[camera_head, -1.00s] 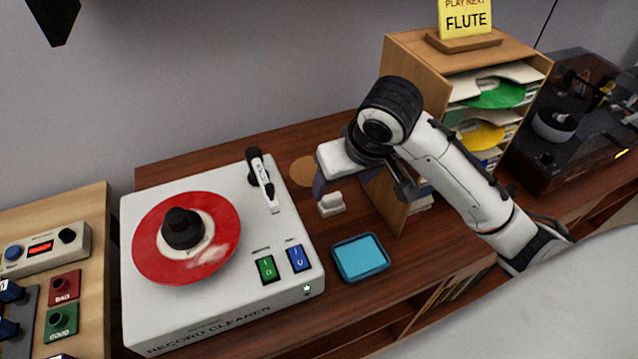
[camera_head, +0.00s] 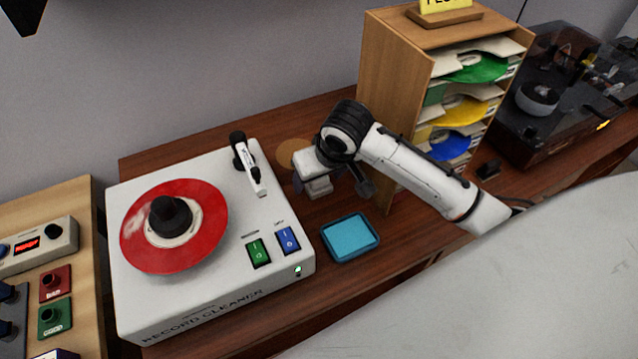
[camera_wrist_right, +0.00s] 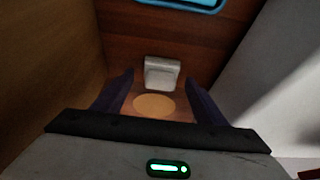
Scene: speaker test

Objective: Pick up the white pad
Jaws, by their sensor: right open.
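The white pad (camera_head: 318,187) is a small white block on the brown wooden top, between the white record cleaner and the wooden record rack. My right gripper (camera_head: 331,184) is above it in the head view and partly hides it. In the right wrist view the white pad (camera_wrist_right: 161,73) shows between the two dark fingers of my right gripper (camera_wrist_right: 159,78), which are apart with nothing held. I cannot tell whether the fingertips are level with the pad.
The record cleaner (camera_head: 280,265) with a red record (camera_head: 205,215) stands left of the pad. A blue tray (camera_head: 350,238) lies in front. The wooden rack (camera_head: 385,75) of records stands close behind right. A tan disc (camera_head: 290,152) lies beside the pad.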

